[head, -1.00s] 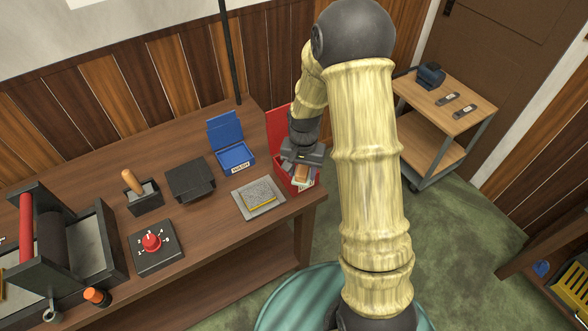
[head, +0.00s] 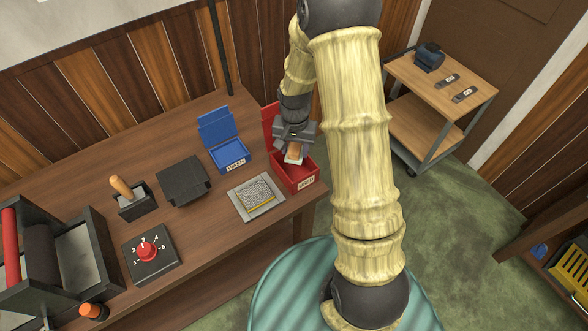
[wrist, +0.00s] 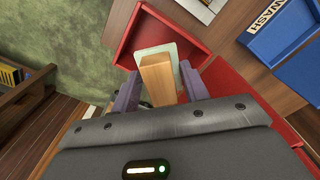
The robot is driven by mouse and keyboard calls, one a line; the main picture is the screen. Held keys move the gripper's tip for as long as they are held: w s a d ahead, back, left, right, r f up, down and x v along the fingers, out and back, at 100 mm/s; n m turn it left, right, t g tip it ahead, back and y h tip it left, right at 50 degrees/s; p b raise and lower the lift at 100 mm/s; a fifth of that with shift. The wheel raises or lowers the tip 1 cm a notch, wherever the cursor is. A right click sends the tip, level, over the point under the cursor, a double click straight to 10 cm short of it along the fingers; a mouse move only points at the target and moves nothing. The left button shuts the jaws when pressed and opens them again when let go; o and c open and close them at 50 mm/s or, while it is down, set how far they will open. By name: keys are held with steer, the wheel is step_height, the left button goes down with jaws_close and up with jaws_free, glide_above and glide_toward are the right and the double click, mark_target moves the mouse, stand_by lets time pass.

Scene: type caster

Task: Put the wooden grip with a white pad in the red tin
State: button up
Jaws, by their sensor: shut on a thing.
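The wooden grip with a white pad (head: 294,153) is held in my gripper (head: 293,142). In the wrist view the wooden block (wrist: 157,80) sits between the two purple-grey fingers (wrist: 158,92), with the pale pad (wrist: 160,50) showing past its far end. The red tin (head: 306,182) stands open at the right end of the bench, its lid raised behind, a label on its front. In the wrist view the tin (wrist: 185,22) lies beyond the pad. The grip is over the tin's opening; whether the pad touches the tin's floor I cannot tell.
A blue open tin marked WASH (head: 231,158) stands left of the red tin. A grey plate with a textured block (head: 256,196) lies in front. A black box (head: 184,181), a holder with a wooden handle (head: 132,200) and a red dial (head: 148,251) are further left.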

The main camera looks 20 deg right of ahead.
glide_above(294, 173)
step_height(294, 173, down, 4)
steer(key=shift+s+f+p, duration=0.1)
steer(key=shift+p, duration=0.35)
steer(key=shift+f, duration=0.5)
steer(key=shift+f+p, duration=0.5)
steer(key=shift+f, duration=1.55)
steer(key=shift+f, duration=0.1)
steer(key=o, duration=0.5)
steer(key=shift+f, duration=0.1)
steer(key=shift+o, duration=0.9)
